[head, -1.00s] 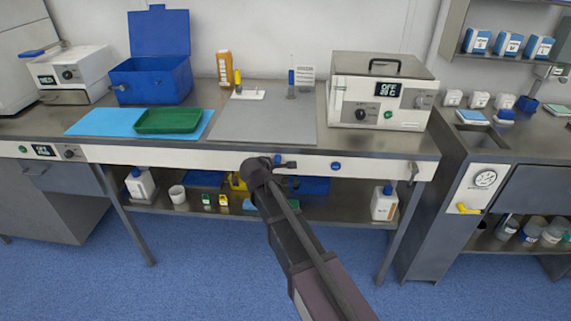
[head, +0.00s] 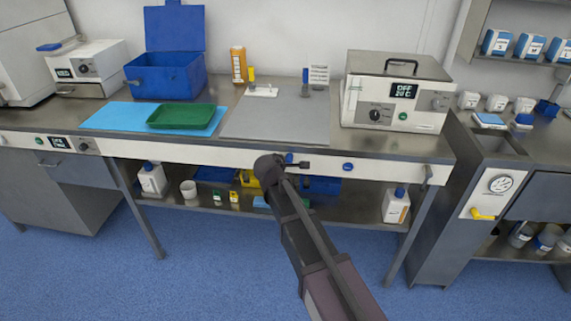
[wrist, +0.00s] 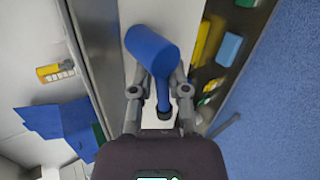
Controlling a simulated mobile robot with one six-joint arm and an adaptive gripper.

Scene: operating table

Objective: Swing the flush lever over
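A blue lever (wrist: 150,47) with a thick round hub, a thin stem and a dark tip fills the middle of the wrist view. In the head view a bit of blue (head: 289,158) shows at the bench's front panel beside my gripper (head: 297,163), and the rest is hidden behind it. In the wrist view my gripper (wrist: 161,82) has its two fingers apart, one on each side of the stem, with small gaps visible. I cannot tell whether a finger touches the hub. I see no label saying which lever is the flush lever.
A blue knob (head: 348,167) sits right of my gripper on the front panel, and a grey handle (head: 427,175) is at its right end. A yellow lever (head: 482,214) is under a gauge on the right cabinet. The lower shelf (head: 330,213) holds bottles and boxes.

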